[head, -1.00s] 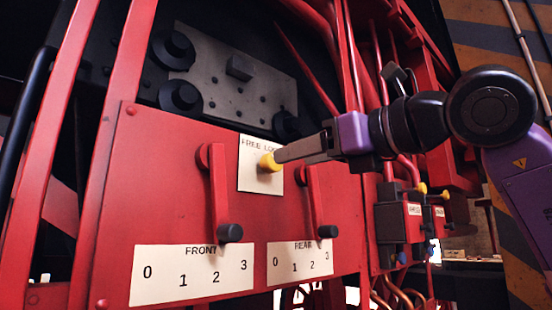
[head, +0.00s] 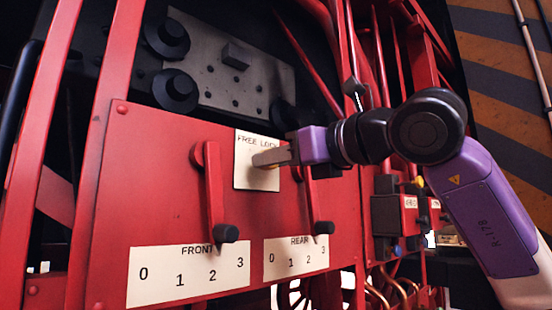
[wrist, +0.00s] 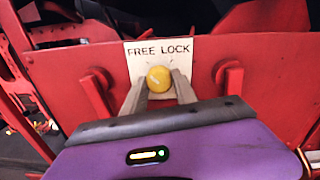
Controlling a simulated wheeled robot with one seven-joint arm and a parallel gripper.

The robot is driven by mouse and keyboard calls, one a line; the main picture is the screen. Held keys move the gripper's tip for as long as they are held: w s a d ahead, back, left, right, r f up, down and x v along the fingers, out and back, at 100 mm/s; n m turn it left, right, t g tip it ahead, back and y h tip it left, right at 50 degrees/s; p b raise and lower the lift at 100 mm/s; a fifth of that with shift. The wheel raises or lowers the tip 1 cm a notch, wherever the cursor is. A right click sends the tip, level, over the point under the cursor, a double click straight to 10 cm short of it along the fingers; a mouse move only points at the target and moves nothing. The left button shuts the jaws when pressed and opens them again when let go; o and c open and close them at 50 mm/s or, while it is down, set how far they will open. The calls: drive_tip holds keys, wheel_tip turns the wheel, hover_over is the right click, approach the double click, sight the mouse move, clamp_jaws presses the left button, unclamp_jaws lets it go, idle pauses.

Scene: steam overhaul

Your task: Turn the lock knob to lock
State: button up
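The yellow lock knob (wrist: 159,79) sits on a white plate (wrist: 143,60) marked FREE LOCK, on a red panel. It lies below and between the two words in the wrist view. My gripper (wrist: 160,88) is at the knob, with one grey finger on its left and one on its right. The fingers stand apart; I cannot tell whether they touch the knob. In the head view my gripper (head: 268,158) reaches in from the right across the white plate (head: 250,172) and hides most of the knob.
Red levers with black grips flank the plate: the left one (head: 214,195) and the right one (head: 313,197), which passes close below my gripper. Number plates marked FRONT (head: 190,275) and REAR (head: 297,257) are below. Red pipes (head: 350,40) rise behind my arm.

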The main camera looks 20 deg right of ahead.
clamp_jaws()
drive_tip(key=shift+f+m+b, duration=0.15)
drive_tip(key=shift+m+b, duration=0.15)
drive_tip(key=shift+b, duration=0.3)
drive_tip(key=m+b, duration=1.7)
drive_tip(key=b, duration=0.2)
drive_tip(key=shift+a+m+h, duration=0.1)
drive_tip(key=shift+m+h, duration=0.2)
drive_tip(key=o, duration=1.1)
unclamp_jaws()
